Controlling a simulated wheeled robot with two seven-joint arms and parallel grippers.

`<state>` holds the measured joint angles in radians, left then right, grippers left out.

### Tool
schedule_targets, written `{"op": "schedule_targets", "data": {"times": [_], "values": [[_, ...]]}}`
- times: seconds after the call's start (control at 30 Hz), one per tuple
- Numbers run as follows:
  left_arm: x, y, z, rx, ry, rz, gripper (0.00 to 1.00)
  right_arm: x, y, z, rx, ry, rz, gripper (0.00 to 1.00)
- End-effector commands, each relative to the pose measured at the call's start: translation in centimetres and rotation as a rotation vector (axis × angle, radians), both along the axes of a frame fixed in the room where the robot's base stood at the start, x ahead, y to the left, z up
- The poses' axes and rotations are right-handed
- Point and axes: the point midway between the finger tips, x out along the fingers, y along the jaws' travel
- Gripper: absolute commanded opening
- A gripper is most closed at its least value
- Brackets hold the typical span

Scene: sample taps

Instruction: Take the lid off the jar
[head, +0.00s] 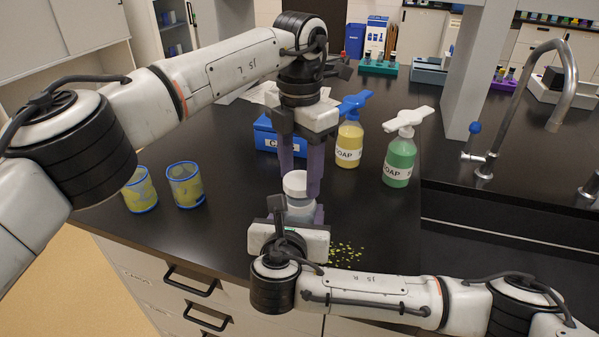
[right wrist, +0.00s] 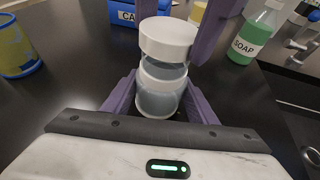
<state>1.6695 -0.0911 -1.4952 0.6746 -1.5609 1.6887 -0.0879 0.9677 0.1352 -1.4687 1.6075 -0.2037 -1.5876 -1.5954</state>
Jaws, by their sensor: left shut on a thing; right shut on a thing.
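The jar (right wrist: 158,98) is a pale translucent pot, upright near the front of the black counter; in the head view it shows partly (head: 300,207). My right gripper (right wrist: 160,103) is shut on it, with purple fingers on either side. The round white lid (right wrist: 168,40) is directly above the jar, a little tilted and shifted to the right, with a narrow gap between it and the jar's rim. My left gripper (head: 300,184) reaches down from above and is shut on the lid (head: 295,183). Its far finger hides part of the counter behind.
Two blue-rimmed mesh cups (head: 186,185) stand at left. A blue box (head: 268,134), a yellow soap bottle (head: 348,143) and a green soap bottle (head: 400,161) stand behind. Yellow-green bits (head: 346,253) lie right of the jar. The sink tap (head: 545,90) is at right.

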Motion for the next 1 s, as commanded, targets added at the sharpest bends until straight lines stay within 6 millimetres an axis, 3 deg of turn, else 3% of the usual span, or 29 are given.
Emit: {"op": "schedule_targets", "data": {"times": [0.4,0.6,0.63,0.73,1.0], "values": [[0.0,0.0,4.0,0.000,-0.001,0.001,0.22,0.0,0.0,0.0,0.000,0.000,0.000,0.00],[0.0,0.0,4.0,0.000,0.000,-0.001,0.22,0.0,0.0,0.0,0.000,0.000,0.000,0.00],[0.0,0.0,4.0,0.000,0.000,-0.001,0.22,0.0,0.0,0.0,0.000,0.000,0.000,0.56],[0.0,0.0,4.0,0.000,0.000,0.000,0.22,0.0,0.0,0.0,0.000,0.000,0.000,0.73],[0.0,0.0,4.0,0.000,0.000,0.000,0.22,0.0,0.0,0.0,0.000,0.000,0.000,0.74]]}}
